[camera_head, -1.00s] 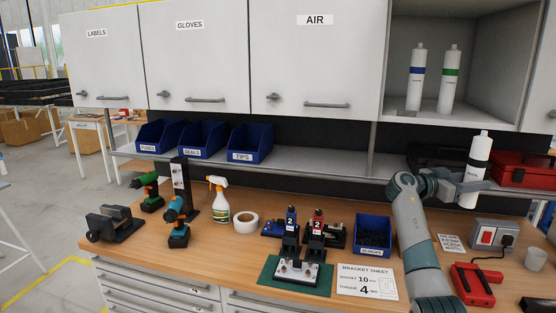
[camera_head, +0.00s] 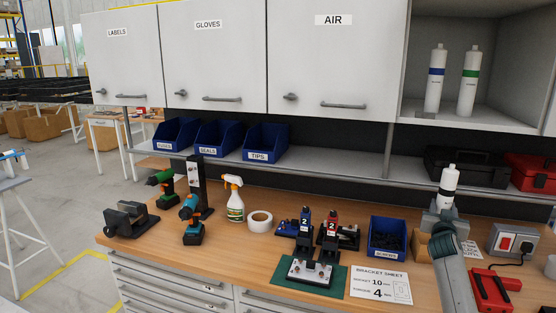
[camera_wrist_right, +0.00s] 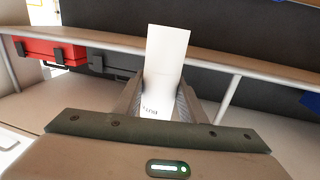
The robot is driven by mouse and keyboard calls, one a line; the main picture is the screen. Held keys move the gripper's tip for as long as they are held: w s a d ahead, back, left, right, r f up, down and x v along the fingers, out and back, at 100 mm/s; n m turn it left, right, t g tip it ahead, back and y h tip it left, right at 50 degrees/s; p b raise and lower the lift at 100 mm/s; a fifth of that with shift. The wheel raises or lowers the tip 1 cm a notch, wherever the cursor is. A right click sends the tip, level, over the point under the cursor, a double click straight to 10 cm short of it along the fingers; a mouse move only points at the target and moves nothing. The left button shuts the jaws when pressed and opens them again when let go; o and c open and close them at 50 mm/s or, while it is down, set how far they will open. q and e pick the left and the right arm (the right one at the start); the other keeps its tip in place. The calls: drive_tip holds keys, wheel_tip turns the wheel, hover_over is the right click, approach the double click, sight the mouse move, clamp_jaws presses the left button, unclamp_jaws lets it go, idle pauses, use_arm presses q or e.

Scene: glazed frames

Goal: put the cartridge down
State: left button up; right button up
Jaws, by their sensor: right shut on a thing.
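My left gripper is not in view.
Two similar cartridges, one blue-banded (camera_head: 435,80) and one green-banded (camera_head: 468,80), stand in the open cabinet. Near my right arm are a blue bin (camera_head: 387,238), a switch box (camera_head: 512,240), a red tool (camera_head: 492,288) and an orange-brown block (camera_head: 422,246). Black and red cases (camera_head: 530,173) sit behind.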

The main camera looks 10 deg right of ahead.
drive_tip(key=s+a+f+n+t+y, duration=0.1)
drive_tip(key=a+f+n+t+y, duration=0.3)
drive_tip(key=a, duration=1.2)
drive_tip(key=a+f+n+y, duration=0.3)
drive_tip(key=a+f+y, duration=0.25)
drive_tip(key=a, duration=0.95)
drive_tip(key=s+a+n+y, duration=0.1)
drive_tip(key=s+a, duration=0.3)
drive_tip(key=a, duration=0.3)
drive_tip(key=s+a+y, duration=0.1)
drive_tip(key=s+a, duration=0.4)
drive_tip(key=a, duration=0.1)
drive_tip(key=s+a+r, duration=0.5)
drive_tip(key=s+a, duration=0.2)
drive_tip(key=s, duration=0.4)
wheel_tip(320, 180, down, 7)
drive_tip(key=b, duration=0.7)
drive_tip(key=shift+s+a+b, duration=0.2)
drive_tip(key=shift+b, duration=0.1)
